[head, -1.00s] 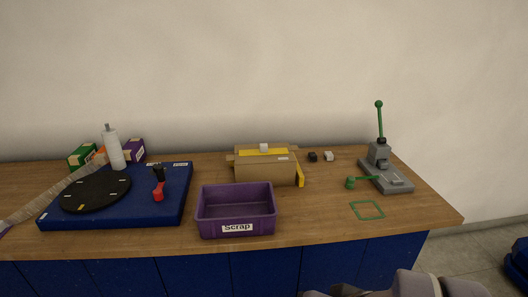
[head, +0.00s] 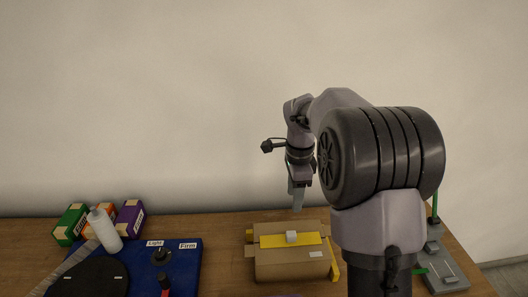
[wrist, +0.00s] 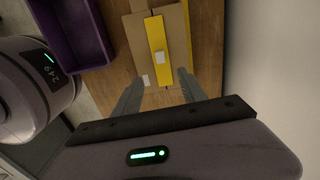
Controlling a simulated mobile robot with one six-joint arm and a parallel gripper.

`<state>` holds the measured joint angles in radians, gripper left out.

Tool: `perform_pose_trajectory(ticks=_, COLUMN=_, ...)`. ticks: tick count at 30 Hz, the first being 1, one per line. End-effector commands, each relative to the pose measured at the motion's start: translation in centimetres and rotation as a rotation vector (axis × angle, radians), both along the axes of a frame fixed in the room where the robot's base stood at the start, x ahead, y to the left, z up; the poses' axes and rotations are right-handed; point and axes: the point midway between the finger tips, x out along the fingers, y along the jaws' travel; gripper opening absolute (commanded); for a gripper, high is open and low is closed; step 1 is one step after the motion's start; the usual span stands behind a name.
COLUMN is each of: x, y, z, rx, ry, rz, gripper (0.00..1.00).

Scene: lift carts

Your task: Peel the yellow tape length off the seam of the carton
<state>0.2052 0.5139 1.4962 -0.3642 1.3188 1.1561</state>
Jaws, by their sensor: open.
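The tan carton (head: 290,270) sits on the bench with a yellow tape length (head: 268,241) along its top seam. A small pale block (head: 291,237) rests on the tape. A yellow strip (head: 335,264) hangs at the carton's right end. The wrist view also shows the carton (wrist: 176,25), the tape (wrist: 154,32) and the block (wrist: 159,57). My gripper (head: 297,206) points down above the carton, apart from it. In the wrist view my gripper (wrist: 160,78) is open and empty, its fingers spread to either side of the tape's line.
The purple scrap bin (wrist: 72,35) stands beside the carton in the wrist view. A blue board with a knob (head: 185,258), a white bottle (head: 104,229) and several small boxes (head: 130,219) are to the left. A grey lever press (head: 441,270) is at right, partly behind my arm.

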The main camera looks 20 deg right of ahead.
Motion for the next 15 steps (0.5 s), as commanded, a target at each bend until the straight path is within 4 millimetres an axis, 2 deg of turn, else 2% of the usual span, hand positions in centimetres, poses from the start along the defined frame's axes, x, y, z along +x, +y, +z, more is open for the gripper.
perform_pose_trajectory(ticks=5, x=0.5, y=-0.6, z=-1.3, rx=-0.003, ry=0.017, rz=-0.041, gripper=0.49)
perform_pose_trajectory(ticks=8, x=0.4, y=-0.5, z=-3.6, rx=-0.002, ry=0.019, rz=-0.040, gripper=0.49)
perform_pose_trajectory(ticks=15, x=0.3, y=-0.5, z=-10.4, rx=-0.002, ry=0.019, rz=-0.038, gripper=0.49)
